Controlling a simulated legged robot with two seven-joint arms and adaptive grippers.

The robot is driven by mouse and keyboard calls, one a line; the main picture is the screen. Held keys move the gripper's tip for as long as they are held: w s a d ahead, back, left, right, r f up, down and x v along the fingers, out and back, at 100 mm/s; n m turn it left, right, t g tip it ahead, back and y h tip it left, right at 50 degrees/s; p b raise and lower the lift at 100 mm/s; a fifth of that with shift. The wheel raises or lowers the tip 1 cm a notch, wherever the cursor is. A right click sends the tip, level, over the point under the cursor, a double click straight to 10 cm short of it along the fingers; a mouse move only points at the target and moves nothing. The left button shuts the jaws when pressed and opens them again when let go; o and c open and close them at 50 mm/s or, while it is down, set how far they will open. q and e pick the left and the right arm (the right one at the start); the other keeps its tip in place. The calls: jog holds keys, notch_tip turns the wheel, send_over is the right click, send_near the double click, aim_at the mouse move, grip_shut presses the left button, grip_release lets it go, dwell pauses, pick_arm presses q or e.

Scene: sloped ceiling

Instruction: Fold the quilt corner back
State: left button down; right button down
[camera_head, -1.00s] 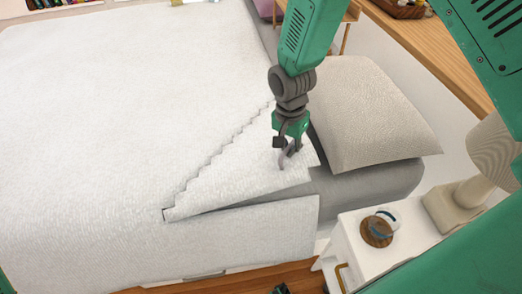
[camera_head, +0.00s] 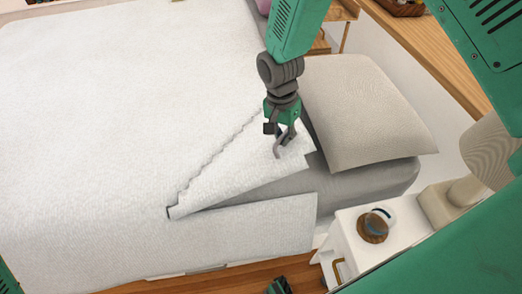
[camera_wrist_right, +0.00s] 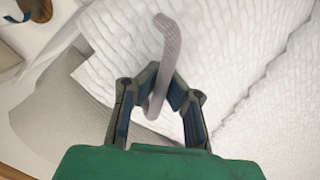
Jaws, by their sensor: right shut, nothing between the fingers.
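The white quilt (camera_head: 110,130) covers the bed. Its near right corner is folded back as a triangular flap (camera_head: 235,165) that lies towards the pillow, with grey bedding (camera_head: 270,188) bare beside it. A curved mauve strip (camera_head: 277,153) stands up from the flap. My right gripper (camera_head: 279,141) is over the flap, shut. In the right wrist view the strip (camera_wrist_right: 168,60) curves past the fingers (camera_wrist_right: 163,85), above the white quilt. A dark and green part at the bottom edge seems to be my left gripper (camera_head: 279,287), mostly cut off.
A beige pillow (camera_head: 365,110) lies right of the flap. A wooden shelf (camera_head: 430,60) runs along the wall. The quilt's left side is clear.

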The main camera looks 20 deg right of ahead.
jog(key=shift+w+a+r+p, duration=0.15)
jog(key=shift+r+p, duration=0.1)
jog(key=shift+r, duration=0.2)
jog(key=shift+w+r+p, duration=0.1)
jog(key=shift+r+p, duration=0.15)
jog(key=shift+r, duration=0.2)
jog(key=shift+w+a+r+p, duration=0.2)
jog(key=shift+w+r+p, duration=0.4)
jog(key=shift+r, duration=0.2)
jog(key=shift+w+a+r+g, duration=0.2)
jog(key=shift+w+r+g, duration=0.1)
jog(key=shift+r, duration=0.1)
jog(key=shift+w+a+r+h+p, duration=0.15)
jog(key=shift+w+a+r+p, duration=0.15)
jog(key=shift+w+r+p, duration=0.25)
jog(key=shift+w+a+r+h+p, duration=0.15)
jog(key=shift+w+a+r+p, duration=0.15)
jog(key=shift+w+r+p, duration=0.25)
jog(key=shift+f, duration=0.1)
